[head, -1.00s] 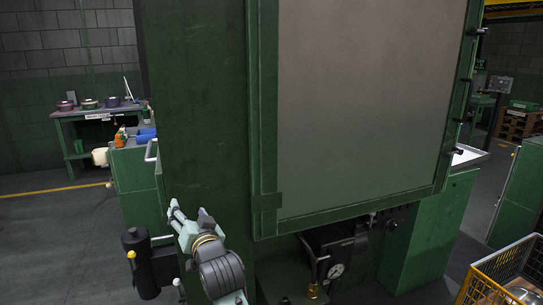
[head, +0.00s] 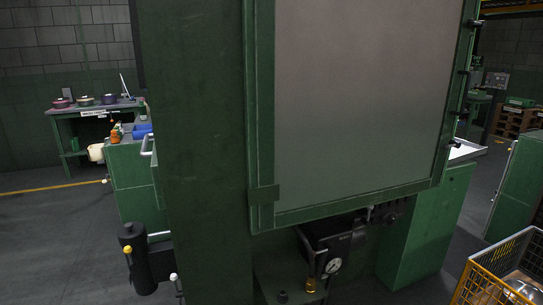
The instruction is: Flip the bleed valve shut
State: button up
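A small brass fitting (head: 311,284) with a dark handle (head: 321,263) above it stands at the bottom of the head view, beside a round white gauge (head: 333,266). It looks like the bleed valve, but it is small and dark, so I cannot be sure of this or of the handle's exact position. The valve sits in front of a black unit (head: 335,240) under the large green machine's panel. My gripper is out of view.
The machine's green column (head: 205,150) and grey panel (head: 360,100) fill the middle. Levers with a yellow knob (head: 127,250) and a white knob (head: 173,277) stand at lower left. A yellow-edged wire basket (head: 500,272) is at lower right. Open floor lies left.

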aim_at(320, 252)
jog(key=i+l, duration=0.15)
jog(key=l, duration=0.25)
jog(key=i+l, duration=0.15)
jog(key=l, duration=0.2)
jog(key=i+l, duration=0.15)
jog(key=l, duration=0.25)
jog(key=u, duration=0.05)
